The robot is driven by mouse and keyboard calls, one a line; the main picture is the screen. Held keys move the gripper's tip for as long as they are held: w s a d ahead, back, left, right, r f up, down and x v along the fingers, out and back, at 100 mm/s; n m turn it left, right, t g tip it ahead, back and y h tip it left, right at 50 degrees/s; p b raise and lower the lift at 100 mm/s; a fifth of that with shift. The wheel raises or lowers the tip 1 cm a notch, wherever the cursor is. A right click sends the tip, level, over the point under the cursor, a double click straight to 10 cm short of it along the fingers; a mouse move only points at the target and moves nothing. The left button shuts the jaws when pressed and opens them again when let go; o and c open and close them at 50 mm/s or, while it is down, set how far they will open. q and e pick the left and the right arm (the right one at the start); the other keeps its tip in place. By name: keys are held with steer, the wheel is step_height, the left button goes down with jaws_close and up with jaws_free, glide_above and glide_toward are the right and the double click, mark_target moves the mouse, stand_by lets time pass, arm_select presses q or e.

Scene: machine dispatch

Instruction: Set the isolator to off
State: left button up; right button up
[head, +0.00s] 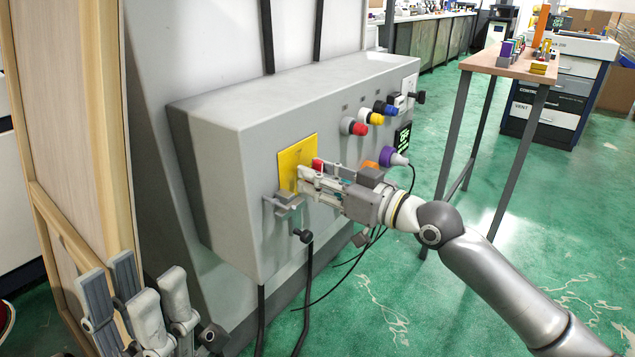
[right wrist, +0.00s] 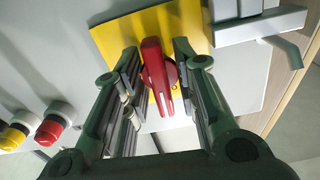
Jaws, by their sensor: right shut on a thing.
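The isolator is a red handle (head: 318,164) on a yellow plate (head: 291,165) on the front of the grey control box. In the right wrist view, the red handle (right wrist: 154,70) stands between the two fingers, lengthwise up the picture with a slight tilt, over the yellow plate (right wrist: 112,38). My right gripper (head: 303,180) is shut on the handle. Its fingers hide most of the handle in the head view. My left gripper (head: 143,290) is at the lower left of the head view, open and empty, away from the box.
The grey box (head: 225,175) carries a red button (head: 358,128), a yellow button (head: 375,118), a blue button, a purple connector (head: 390,157) and a grey hasp (head: 284,204). Black cables hang below. A wooden panel (head: 75,130) stands left. A table (head: 505,62) stands behind right.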

steer(key=shift+f+n, duration=0.15)
steer(key=shift+n, duration=0.35)
steer(key=o, duration=0.7)
steer(key=shift+d, duration=0.15)
steer(key=v, duration=1.2)
